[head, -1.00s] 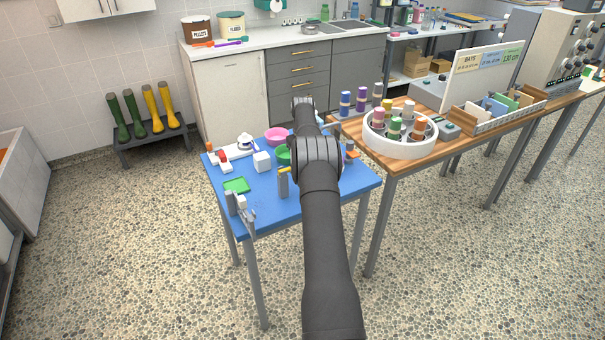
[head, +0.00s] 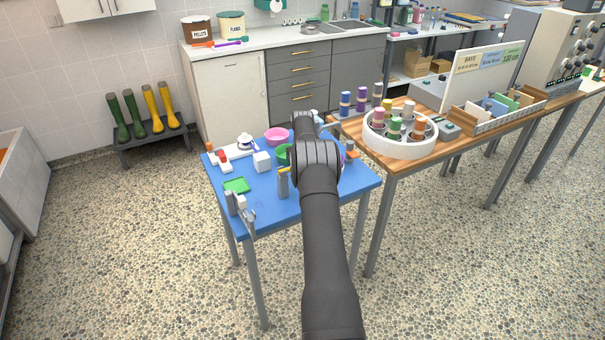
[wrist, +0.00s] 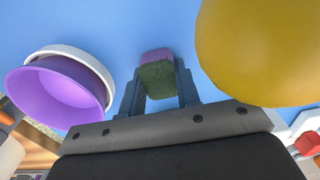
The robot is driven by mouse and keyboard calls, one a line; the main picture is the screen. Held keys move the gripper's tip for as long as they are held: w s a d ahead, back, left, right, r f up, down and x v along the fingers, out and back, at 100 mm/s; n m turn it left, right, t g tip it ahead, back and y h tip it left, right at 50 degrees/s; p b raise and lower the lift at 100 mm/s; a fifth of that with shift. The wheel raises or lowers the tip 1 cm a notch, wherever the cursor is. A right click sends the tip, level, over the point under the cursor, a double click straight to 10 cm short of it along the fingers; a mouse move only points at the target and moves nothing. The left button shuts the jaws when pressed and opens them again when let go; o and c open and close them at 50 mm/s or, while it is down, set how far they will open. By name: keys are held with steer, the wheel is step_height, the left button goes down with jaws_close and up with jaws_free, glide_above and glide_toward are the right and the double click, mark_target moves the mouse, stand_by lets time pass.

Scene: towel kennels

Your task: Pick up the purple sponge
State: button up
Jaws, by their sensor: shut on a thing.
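In the wrist view the purple sponge (wrist: 156,56), with a dark green side facing me, sits between the two fingers of my gripper (wrist: 159,82). The fingers are shut on it, one on each side. Blue surface shows around it, and I cannot tell whether it touches the table. In the head view my arm hides the sponge and the fingers.
A purple bowl (wrist: 60,88) lies left of the gripper in the wrist view, and a large yellow rounded thing (wrist: 265,45) is close on the right. The blue table (head: 262,210) also holds a pink bowl (head: 276,135), white block (head: 262,161) and green tray (head: 236,185).

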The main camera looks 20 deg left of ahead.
steer(key=shift+r, duration=0.15)
steer(key=shift+r, duration=0.65)
step_height(320, 180, up, 3)
steer(key=shift+f, duration=0.1)
steer(key=s+d+r, duration=0.2)
steer(key=d+r, duration=0.4)
steer(key=d, duration=0.5)
steer(key=shift+d+r, duration=0.25)
steer(key=shift+r, duration=0.05)
steer(key=shift+s, duration=0.1)
